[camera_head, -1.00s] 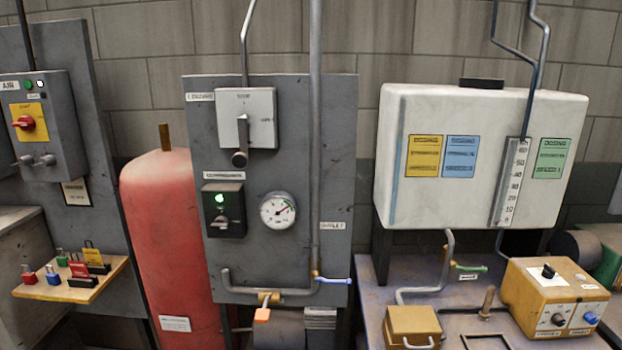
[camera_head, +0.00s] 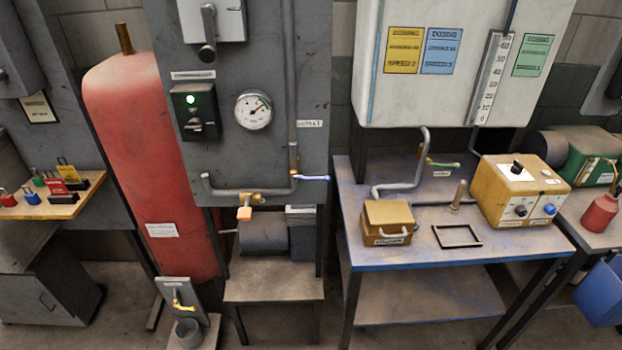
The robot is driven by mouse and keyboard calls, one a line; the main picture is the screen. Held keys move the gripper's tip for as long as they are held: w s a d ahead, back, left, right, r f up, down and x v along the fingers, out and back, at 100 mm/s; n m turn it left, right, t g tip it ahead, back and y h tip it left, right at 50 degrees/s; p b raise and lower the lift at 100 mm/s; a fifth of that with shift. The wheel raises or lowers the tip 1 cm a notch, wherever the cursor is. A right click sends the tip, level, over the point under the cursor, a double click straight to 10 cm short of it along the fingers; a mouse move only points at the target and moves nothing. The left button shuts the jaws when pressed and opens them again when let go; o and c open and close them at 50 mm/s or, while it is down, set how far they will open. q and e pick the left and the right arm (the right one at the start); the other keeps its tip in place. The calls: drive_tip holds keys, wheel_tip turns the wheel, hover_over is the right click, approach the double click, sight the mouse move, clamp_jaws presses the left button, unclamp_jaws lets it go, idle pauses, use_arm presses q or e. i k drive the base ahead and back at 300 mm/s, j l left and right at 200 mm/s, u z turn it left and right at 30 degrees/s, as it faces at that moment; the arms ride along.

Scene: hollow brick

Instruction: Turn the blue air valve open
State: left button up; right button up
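The blue valve handle (camera_head: 313,178) sticks out to the right, about level, from a brass valve body (camera_head: 294,174) on the grey pipe at the lower right of the compressor panel (camera_head: 245,150). A small label plate (camera_head: 310,124) sits above it on the panel. The panel also carries a round gauge (camera_head: 253,111) and a box with a lit green lamp (camera_head: 190,99). Neither of my grippers shows in the head view.
A red tank (camera_head: 150,170) stands left of the panel. A low stand (camera_head: 274,285) is below it. To the right is a blue-edged table (camera_head: 440,250) with a brown box (camera_head: 388,222) and a yellow control box (camera_head: 520,188). A green-handled valve (camera_head: 443,164) hangs above the table.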

sight(311, 178)
drive_tip(key=l+u, duration=0.3)
drive_tip(key=u, duration=0.2)
drive_tip(key=i+l+u, duration=0.1)
drive_tip(key=l+u, duration=0.2)
drive_tip(key=u, duration=0.2)
